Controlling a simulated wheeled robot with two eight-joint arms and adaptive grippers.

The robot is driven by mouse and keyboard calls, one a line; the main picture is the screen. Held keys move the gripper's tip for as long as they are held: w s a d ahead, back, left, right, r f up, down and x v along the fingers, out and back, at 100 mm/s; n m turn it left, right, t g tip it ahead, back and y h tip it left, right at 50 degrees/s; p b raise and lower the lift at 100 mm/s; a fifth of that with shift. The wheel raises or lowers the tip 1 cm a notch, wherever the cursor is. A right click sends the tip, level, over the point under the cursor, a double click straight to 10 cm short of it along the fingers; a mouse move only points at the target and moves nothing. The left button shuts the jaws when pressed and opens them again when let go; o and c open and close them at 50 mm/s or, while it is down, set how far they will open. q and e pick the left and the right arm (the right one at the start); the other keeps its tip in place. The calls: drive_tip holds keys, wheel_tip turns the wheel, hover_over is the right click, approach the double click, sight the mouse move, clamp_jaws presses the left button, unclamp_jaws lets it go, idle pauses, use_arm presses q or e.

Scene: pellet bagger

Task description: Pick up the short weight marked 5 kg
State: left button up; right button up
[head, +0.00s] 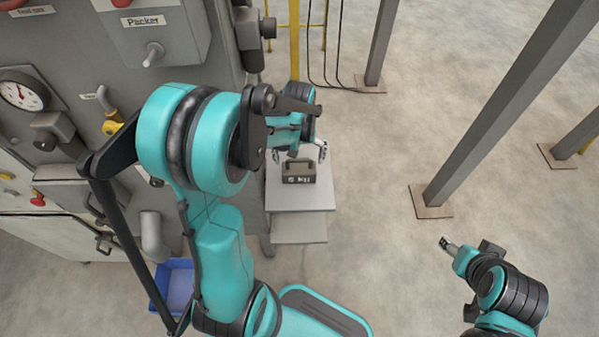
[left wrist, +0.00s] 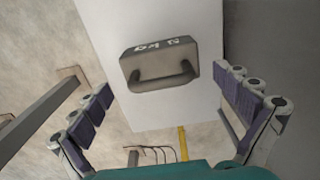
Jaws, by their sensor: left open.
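The short weight (head: 299,172) is a dark grey-brown block with a handle on top. It stands on a small light-grey stand (head: 300,198) beside the machine. In the left wrist view the weight (left wrist: 158,62) shows its handle and white lettering, upside down, which looks like "5 kg". My left gripper (head: 308,150) is open above and just behind the weight. In the left wrist view its fingers (left wrist: 168,120) are spread wide on both sides, apart from the weight, with nothing between the tips. My right gripper (head: 447,243) is at the lower right, far from the stand, too small to read.
The machine panel (head: 160,40) with knobs and a gauge fills the left. A blue bin (head: 178,285) sits on the floor below it. A grey post (head: 505,105) stands at the right, and a lower step (head: 300,230) adjoins the stand. The middle floor is clear.

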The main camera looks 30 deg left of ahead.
sight(299, 168)
use_arm(q)
drive_tip(key=f+b, duration=0.1)
drive_tip(key=f, duration=0.2)
drive_tip(key=f+b, duration=0.2)
drive_tip(key=f, duration=0.1)
drive_tip(key=shift+w+a+f, duration=0.1)
drive_tip(key=shift+w+f, duration=0.05)
drive_tip(key=shift+w, duration=0.05)
